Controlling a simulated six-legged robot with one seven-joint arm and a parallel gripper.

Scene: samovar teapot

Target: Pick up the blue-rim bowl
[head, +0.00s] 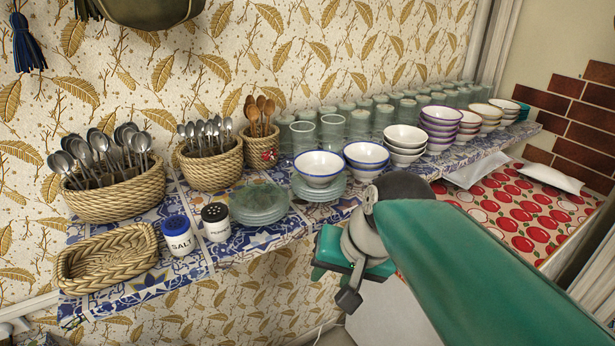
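Two white bowls with blue rims stand side by side on the tiled shelf. The left blue-rim bowl (319,172) sits on a stack of green glass plates (318,192).
Stacked white bowls (404,139) and purple-rim bowls (439,124) stand to the right, with green glasses (332,131) behind. Another plate stack (258,205), a pepper shaker (216,222), a salt shaker (177,236) and spoon baskets (212,166) stand left. An empty woven tray (108,258) lies far left.

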